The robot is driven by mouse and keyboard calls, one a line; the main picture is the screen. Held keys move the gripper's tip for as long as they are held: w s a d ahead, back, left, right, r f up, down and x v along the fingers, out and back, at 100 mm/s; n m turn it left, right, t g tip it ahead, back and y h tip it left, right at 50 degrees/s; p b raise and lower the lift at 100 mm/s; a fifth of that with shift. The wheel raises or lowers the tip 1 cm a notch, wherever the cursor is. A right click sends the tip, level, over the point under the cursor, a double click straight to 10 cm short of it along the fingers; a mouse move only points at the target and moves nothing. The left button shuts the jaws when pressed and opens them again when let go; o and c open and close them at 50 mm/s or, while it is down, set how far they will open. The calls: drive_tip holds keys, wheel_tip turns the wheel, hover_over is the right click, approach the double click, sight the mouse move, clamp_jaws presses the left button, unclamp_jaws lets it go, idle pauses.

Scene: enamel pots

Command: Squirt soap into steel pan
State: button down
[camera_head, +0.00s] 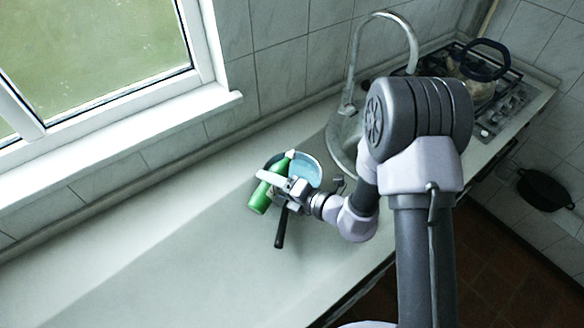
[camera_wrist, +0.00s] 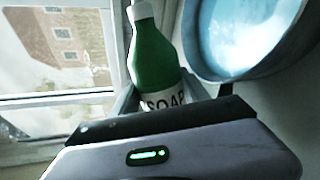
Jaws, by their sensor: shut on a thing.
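A green soap bottle (camera_head: 260,198) with a white neck is held by my gripper (camera_head: 278,182) over the counter. It leans in the head view, its white tip towards the upper right. In the wrist view the bottle (camera_wrist: 157,55) stands between my fingers, with a white label reading SOAP. A round pan (camera_head: 306,165) with a light blue inside lies behind and right of the bottle, partly hidden by it and my gripper. The pan (camera_wrist: 245,32) fills the upper right of the wrist view. A black handle (camera_head: 280,230) sticks out below my gripper, apparently the pan's. No soap stream shows.
A tall curved tap (camera_head: 412,40) and sink stand right of the pan, partly behind my arm. Beyond are a gas hob (camera_head: 510,105) with a dark-rimmed pot and a dark pan (camera_head: 545,188) by the right wall. The counter's left (camera_head: 130,260) is clear. A window (camera_head: 90,45) is behind.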

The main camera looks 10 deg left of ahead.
drive_tip(key=shift+s+a+m+p, duration=0.2)
drive_tip(key=shift+m+p, duration=0.3)
drive_tip(key=shift+p, duration=0.35)
idle(1.2)
drive_tip(key=shift+s+r+m+g+p, duration=0.1)
drive_tip(key=shift+m+g+p, duration=0.2)
drive_tip(key=shift+p, duration=0.3)
idle(2.0)
